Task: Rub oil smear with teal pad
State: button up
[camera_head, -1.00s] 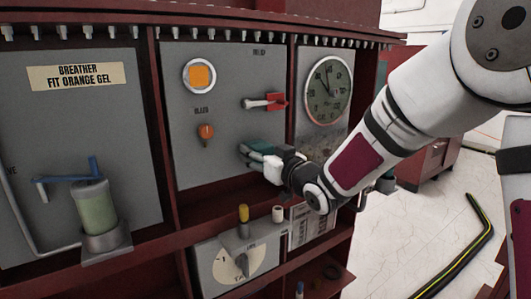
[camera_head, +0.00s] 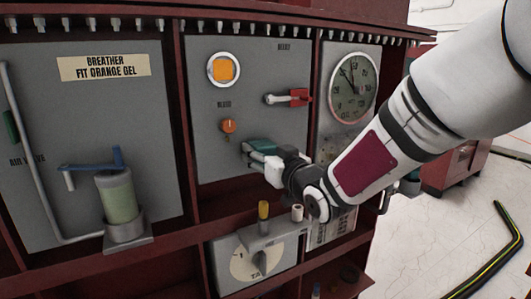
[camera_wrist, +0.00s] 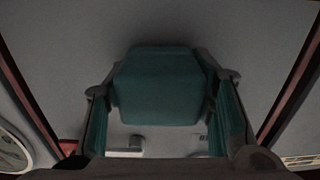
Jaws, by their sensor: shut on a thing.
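The teal pad (camera_wrist: 160,88) is held between the two fingers of my gripper (camera_wrist: 165,105) in the wrist view, where it fills the middle of the picture. In the head view my gripper (camera_head: 262,158) is shut on the teal pad (camera_head: 260,147), close to the lower part of the grey middle panel (camera_head: 205,140). I cannot tell whether the pad touches the panel. No oil smear can be made out on the panel; it may be hidden behind the pad and gripper.
An orange knob (camera_head: 228,126), a red-handled lever (camera_head: 290,98) and an orange sight glass (camera_head: 223,70) sit on the middle panel. A round gauge (camera_head: 352,88) is to the right. A yellow-topped post (camera_head: 264,210) and a white one (camera_head: 297,213) stand below my gripper.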

jog(key=shift+d, duration=0.1)
jog(key=p+v, duration=0.1)
jog(key=v, duration=0.5)
dwell(0.4)
jog(key=shift+s+d, duration=0.1)
jog(key=shift+v, duration=1.35)
